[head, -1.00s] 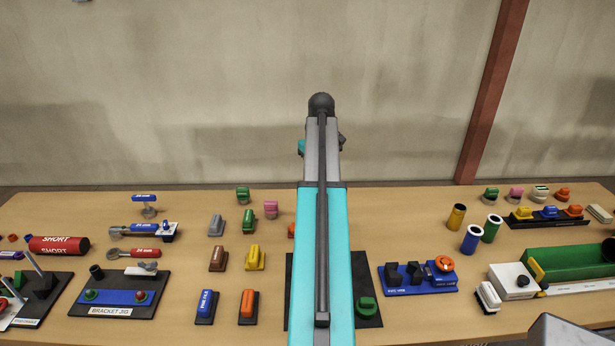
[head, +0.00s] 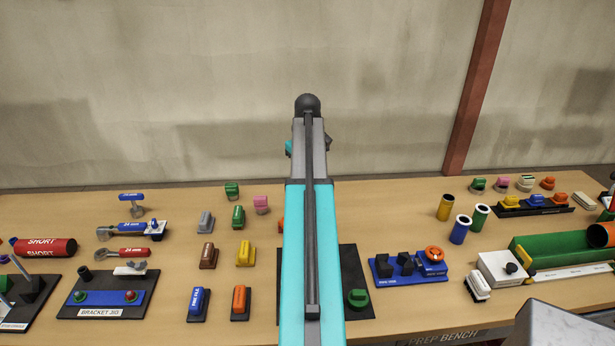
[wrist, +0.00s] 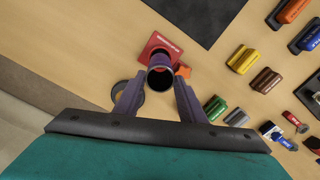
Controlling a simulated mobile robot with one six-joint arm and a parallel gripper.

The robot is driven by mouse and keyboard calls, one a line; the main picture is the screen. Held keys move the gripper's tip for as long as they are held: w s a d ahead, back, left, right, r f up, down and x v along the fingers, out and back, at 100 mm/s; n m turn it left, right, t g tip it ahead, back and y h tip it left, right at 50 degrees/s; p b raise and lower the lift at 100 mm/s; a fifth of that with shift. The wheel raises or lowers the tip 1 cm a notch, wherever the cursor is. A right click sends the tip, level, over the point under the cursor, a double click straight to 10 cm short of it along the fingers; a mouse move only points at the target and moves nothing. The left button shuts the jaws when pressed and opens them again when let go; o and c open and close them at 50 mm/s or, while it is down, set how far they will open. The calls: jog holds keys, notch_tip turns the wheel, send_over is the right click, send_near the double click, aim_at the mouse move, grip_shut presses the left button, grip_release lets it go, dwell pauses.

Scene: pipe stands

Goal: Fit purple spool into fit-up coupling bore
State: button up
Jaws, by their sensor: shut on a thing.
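My gripper (wrist: 160,92) is shut on the purple spool (wrist: 160,64), a short dark purple tube with a round, dark open end facing the wrist camera. The spool sits between the two fingertips. Behind it in the wrist view is a red block or plate (wrist: 157,46) with a white label too small to read; I cannot tell whether this is the fit-up coupling, or whether the spool touches it. No coupling bore can be made out. In the head view my arm hides the gripper and the spool.
An orange piece (wrist: 183,71) lies right beside the spool, and a dark round thing (wrist: 128,94) shows behind the left finger. Yellow (head: 445,207), blue (head: 460,230) and green (head: 481,216) tubes stand right of my arm. A black mat (head: 355,275) lies under it.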

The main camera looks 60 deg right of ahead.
jog(key=shift+f+b, duration=0.45)
jog(key=shift+f, duration=1.15)
jog(key=shift+c, duration=0.2)
jog(key=shift+p, duration=0.4)
jog(key=shift+f+b, duration=0.8)
jog(key=shift+f, duration=1.45)
dwell(1.3)
jog(key=o, duration=1.4)
jog(key=shift+c, duration=0.2)
jog(key=shift+r+p, duration=1.65)
jog(key=shift+r, duration=0.9)
